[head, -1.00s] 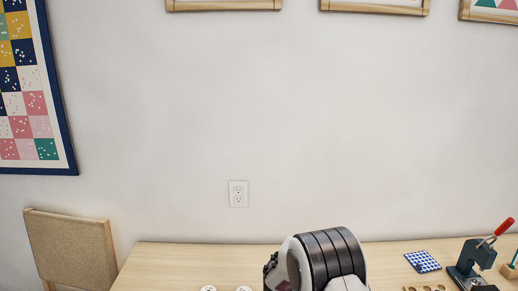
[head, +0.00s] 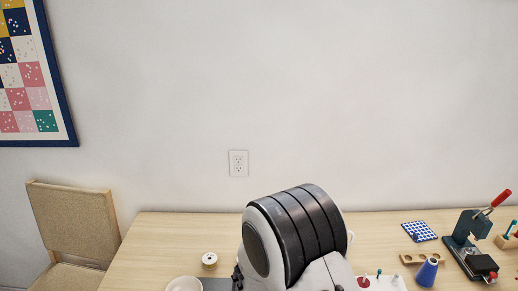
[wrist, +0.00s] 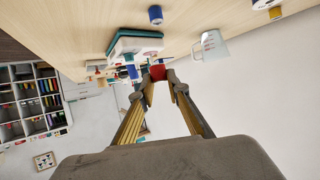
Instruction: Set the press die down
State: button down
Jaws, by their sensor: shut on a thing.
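My gripper (wrist: 158,77) shows in the wrist view with its fingertips close together around a small red piece (wrist: 158,72). This piece appears to be the press die, held near the table top; I cannot tell whether it touches anything. In the head view my arm hides the gripper and the die. The hand press (head: 468,245) with a red lever stands at the right of the table.
A thread spool (head: 209,261) is left of my arm. The back of the table (head: 180,228) is clear.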

jog(key=shift+s+a, duration=0.25)
jog(key=shift+s, duration=0.55)
jog(key=shift+a+f, duration=0.1)
jog(key=w+a+r+n+t+y, duration=0.2)
jog(key=w+a+n+t+y, duration=0.3)
jog(key=w+a+n+y, duration=0.55)
jog(key=d+r, duration=1)
jog(key=r, duration=0.2)
jog(key=shift+w+d, duration=0.4)
jog(key=shift+w, duration=0.05)
